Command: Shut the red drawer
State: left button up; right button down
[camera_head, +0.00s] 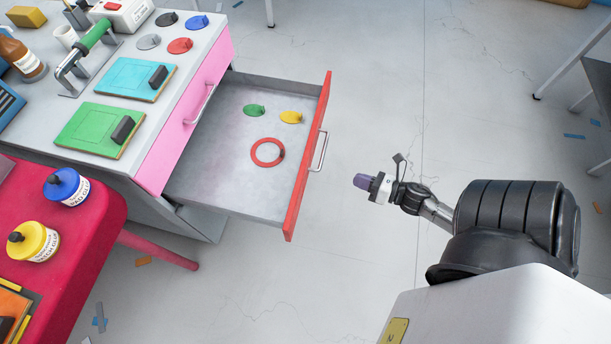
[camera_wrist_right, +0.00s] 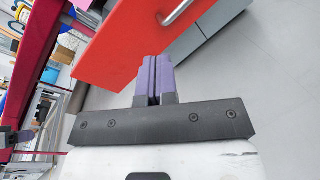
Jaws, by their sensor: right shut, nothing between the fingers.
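The red drawer (camera_head: 305,160) stands pulled far out of the grey cabinet, below a pink drawer front (camera_head: 185,120). Its metal bar handle (camera_head: 320,150) is on the outer face. Inside lie a green disc, a yellow disc and a red ring (camera_head: 267,152). My right gripper (camera_head: 362,181) is to the right of the red front, apart from it, with its purple fingers pointing toward it. In the right wrist view the shut, empty fingers (camera_wrist_right: 154,78) show before the red drawer front (camera_wrist_right: 125,45), with part of its handle (camera_wrist_right: 180,10) at the top.
The cabinet top (camera_head: 205,35) holds a green board, a blue board, several coloured discs and a green-handled tool. A red table (camera_head: 90,230) with blue and yellow jars stands at lower left.

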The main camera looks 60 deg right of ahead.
jog(key=a+r+n+y, duration=0.2)
jog(key=a+n+y, duration=0.1)
jog(key=n, duration=0.3)
jog(key=n+b, duration=0.3)
send_near(304, 175)
jog(key=shift+t+y, duration=0.4)
jog(key=x, duration=0.6)
jog(key=shift+f, duration=0.15)
jog(key=shift+x, duration=0.8)
